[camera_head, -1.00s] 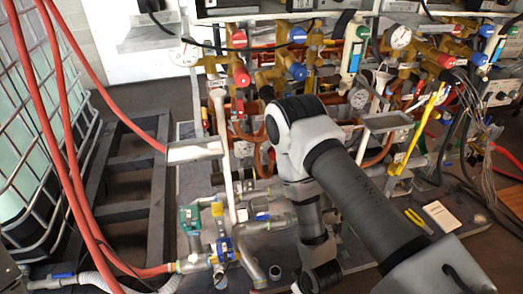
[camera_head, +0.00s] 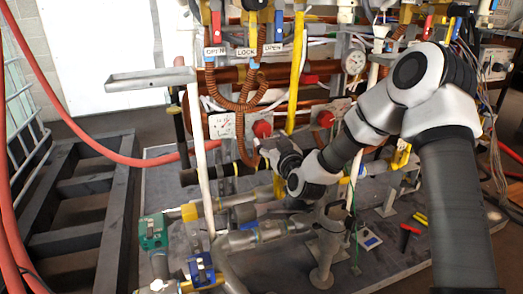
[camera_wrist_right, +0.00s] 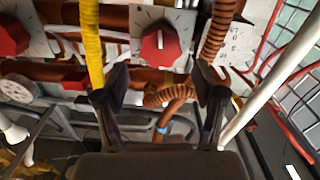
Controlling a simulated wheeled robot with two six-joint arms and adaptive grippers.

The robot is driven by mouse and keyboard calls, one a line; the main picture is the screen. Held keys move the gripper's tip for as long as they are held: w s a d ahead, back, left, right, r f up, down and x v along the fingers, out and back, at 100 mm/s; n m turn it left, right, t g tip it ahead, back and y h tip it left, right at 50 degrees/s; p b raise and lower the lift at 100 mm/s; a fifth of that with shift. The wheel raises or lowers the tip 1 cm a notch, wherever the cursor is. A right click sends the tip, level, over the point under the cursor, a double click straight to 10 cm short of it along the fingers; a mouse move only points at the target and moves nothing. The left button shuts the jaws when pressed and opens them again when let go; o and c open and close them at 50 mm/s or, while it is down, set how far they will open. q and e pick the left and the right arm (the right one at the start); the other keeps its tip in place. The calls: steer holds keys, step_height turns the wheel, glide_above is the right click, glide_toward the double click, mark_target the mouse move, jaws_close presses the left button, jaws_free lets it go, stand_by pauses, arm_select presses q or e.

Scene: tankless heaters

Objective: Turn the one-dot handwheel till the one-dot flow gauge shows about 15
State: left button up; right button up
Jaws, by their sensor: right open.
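A red handwheel (camera_head: 262,129) sits on the pipework in the head view. A white square gauge (camera_head: 222,125) with a red needle is just left of it. A second red handwheel (camera_head: 325,118) is further right. No dot marks are legible, so I cannot tell which is the one-dot pair. My right gripper (camera_head: 270,150) is close in front of the left handwheel. In the right wrist view, my right gripper (camera_wrist_right: 165,95) is open and empty, its fingers apart. The red handwheel (camera_wrist_right: 160,45) shows beyond the fingers on a white dial plate. My left gripper is out of view.
A yellow pipe (camera_wrist_right: 90,45) and a ribbed brown hose (camera_wrist_right: 218,30) flank the handwheel in the right wrist view. A white upright pipe (camera_head: 200,165) stands left of the gauge. A round gauge (camera_head: 354,62) is at upper right. Valves and pipes crowd the area below.

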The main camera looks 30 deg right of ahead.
mark_target(263, 132)
steer(key=b+x, duration=0.2)
steer(key=x, duration=0.5)
steer(key=shift+w, duration=0.2)
steer(key=c, duration=0.9)
steer(key=shift+o, duration=0.2)
steer(key=shift+m, duration=0.5)
steer(key=m+p, duration=0.1)
steer(key=m, duration=0.1)
steer(key=shift+m, duration=0.3)
steer(key=m, duration=0.4)
steer(key=shift+m, duration=0.3)
steer(key=m, duration=0.4)
steer(key=shift+m, duration=0.3)
steer(key=m, duration=0.4)
steer(key=shift+m+b, duration=0.35)
steer(key=shift+m, duration=0.05)
